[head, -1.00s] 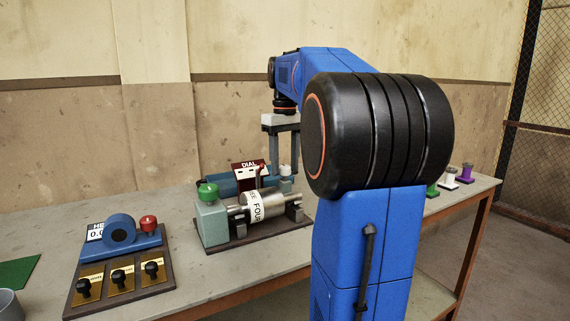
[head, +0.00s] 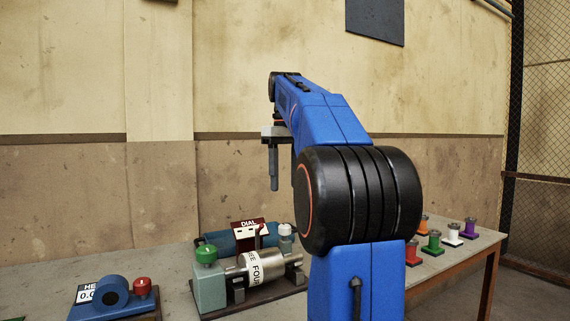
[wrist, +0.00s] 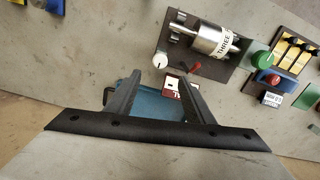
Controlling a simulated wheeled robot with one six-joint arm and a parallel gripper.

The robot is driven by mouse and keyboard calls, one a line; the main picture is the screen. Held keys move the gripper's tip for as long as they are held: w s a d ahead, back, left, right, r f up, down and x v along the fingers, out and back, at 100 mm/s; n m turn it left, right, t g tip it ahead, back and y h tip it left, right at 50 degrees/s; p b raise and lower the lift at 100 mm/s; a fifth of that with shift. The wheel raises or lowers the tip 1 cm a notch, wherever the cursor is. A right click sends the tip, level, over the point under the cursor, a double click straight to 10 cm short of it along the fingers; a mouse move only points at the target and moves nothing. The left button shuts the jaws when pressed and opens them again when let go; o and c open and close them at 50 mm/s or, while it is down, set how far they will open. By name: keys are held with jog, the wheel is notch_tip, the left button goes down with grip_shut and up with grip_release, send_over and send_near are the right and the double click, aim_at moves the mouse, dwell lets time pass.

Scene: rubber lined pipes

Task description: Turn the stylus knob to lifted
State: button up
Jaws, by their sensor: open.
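My gripper (head: 273,185) is open and empty, raised above the roller device with its fingers pointing down. In the wrist view my gripper (wrist: 160,78) has its two fingers spread apart, over the blue body at the back of the device. A white knob (head: 285,230) stands at the device's right end; it also shows in the wrist view (wrist: 160,60), just beyond the fingertips and untouched. A metal roller (head: 262,267) with a lettered band lies in front. I cannot read any marking at the white knob.
A green knob (head: 206,253) tops the device's left post. A red DIAL box (head: 249,233) stands behind the roller. A blue unit (head: 113,297) with a red knob is at left. Several coloured spools (head: 434,240) stand at right. Bare bench (wrist: 75,55) surrounds the device.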

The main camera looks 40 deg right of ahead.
jog(key=shift+r, duration=2.3)
